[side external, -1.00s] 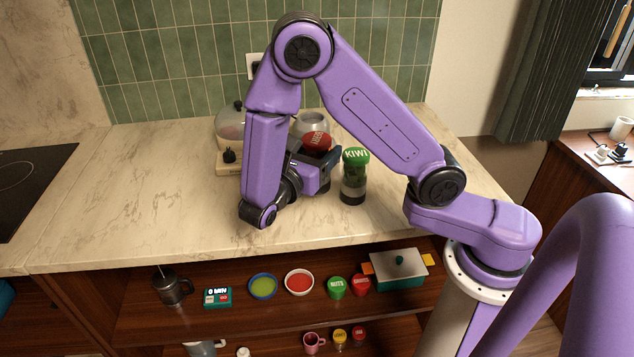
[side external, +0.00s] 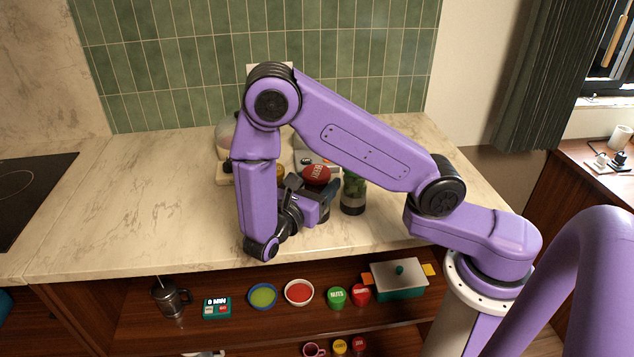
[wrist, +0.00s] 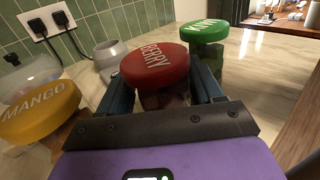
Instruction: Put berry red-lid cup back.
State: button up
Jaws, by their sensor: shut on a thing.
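The berry red-lid cup shows its red lid marked BERRY (wrist: 155,66) in the wrist view, between my gripper's two fingers. In the side external view its red lid (side external: 316,174) shows just above my gripper (side external: 318,198). My gripper (wrist: 162,98) is shut on this cup, below the lid. The cup's lower part is hidden by my gripper, so I cannot tell whether its base touches the counter. The lid looks slightly tilted in the side view.
The kiwi green-lid cup (side external: 354,195) stands close on the right; its lid (wrist: 205,32) shows in the wrist view. A mango yellow-lid cup (wrist: 40,112) is on the left. The counter's front left (side external: 150,220) is clear.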

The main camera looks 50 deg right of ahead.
jog(key=o, duration=1.4)
jog(key=shift+o, duration=0.2)
jog(key=shift+r, duration=0.15)
jog(key=a, duration=0.4)
jog(key=s+a, duration=0.1)
jog(key=a, duration=0.7)
jog(key=shift+s, duration=0.3)
